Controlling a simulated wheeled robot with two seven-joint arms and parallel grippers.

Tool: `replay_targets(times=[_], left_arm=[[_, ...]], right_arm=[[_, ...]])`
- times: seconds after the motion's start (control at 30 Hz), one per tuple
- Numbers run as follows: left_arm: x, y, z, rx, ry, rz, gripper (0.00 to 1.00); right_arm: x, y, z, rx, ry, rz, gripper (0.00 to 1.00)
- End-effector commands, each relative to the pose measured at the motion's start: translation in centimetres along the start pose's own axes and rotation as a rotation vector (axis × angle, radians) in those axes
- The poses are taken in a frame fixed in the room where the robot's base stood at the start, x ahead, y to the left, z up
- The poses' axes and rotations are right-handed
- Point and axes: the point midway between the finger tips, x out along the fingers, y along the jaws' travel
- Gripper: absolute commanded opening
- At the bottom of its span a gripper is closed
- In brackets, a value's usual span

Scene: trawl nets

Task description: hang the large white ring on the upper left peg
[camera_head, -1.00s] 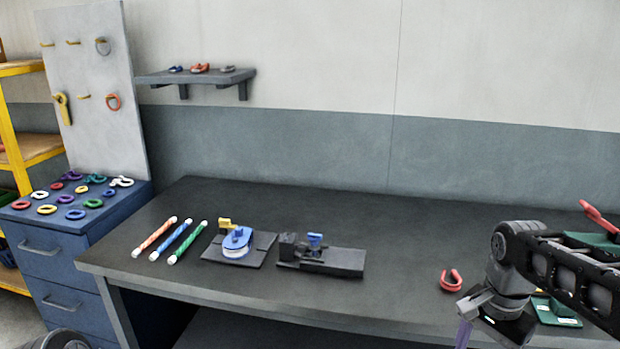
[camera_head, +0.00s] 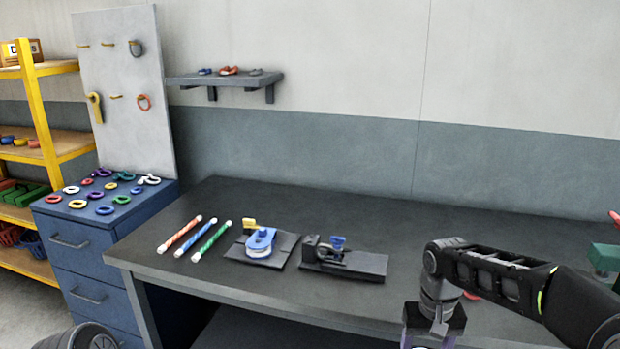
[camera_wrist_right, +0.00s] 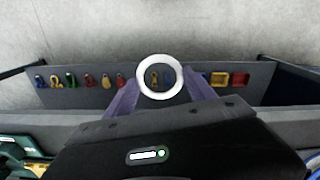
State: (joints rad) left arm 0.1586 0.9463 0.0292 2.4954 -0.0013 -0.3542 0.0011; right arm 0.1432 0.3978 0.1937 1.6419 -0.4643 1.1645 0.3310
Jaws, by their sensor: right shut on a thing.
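A large white ring (camera_wrist_right: 160,77) stands between the purple fingertips of my right gripper (camera_wrist_right: 158,84) in the right wrist view, and the gripper is shut on it. In the head view my right gripper (camera_head: 432,336) hangs low over the bench's front edge, partly cut off by the frame; the ring cannot be made out there. The upper left peg (camera_head: 83,45) is bare on the pale pegboard (camera_head: 125,75), far to the left of the gripper. My left gripper is out of view.
A blue cabinet (camera_head: 75,262) with several rings stands below the board. The dark bench (camera_head: 330,220) holds sticks and fixtures.

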Motion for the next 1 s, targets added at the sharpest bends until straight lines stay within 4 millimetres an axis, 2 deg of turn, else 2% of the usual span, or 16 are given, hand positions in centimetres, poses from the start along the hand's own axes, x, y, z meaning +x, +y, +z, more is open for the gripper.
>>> replay_targets(times=[0.03, 0.1, 0.2, 0.57, 0.67, 0.77, 1.0], left_arm=[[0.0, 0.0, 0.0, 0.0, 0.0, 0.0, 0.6], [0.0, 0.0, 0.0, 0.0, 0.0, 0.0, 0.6], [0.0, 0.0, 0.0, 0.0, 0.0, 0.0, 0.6], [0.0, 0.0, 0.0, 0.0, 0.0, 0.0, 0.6], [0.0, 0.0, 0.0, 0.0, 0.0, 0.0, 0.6], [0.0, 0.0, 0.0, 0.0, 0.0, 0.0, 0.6], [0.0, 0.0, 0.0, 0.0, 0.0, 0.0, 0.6]], right_arm=[[1.0, -1.6, 0.0, -0.035, -0.003, 0.001, 0.17], [1.9, -3.1, 0.1, -0.064, -0.002, 0.0, 0.17], [2.6, -4.3, 0.4, -0.089, 0.0, 0.0, 0.17], [2.6, -4.8, 0.4, -0.097, 0.001, 0.0, 0.17], [3.4, -4.7, 0.5, -0.097, -0.001, 0.002, 0.17], [5.5, -4.7, 0.8, -0.096, -0.003, 0.007, 0.17], [13.9, -4.4, 2.9, -0.097, -0.004, 0.01, 0.17]])
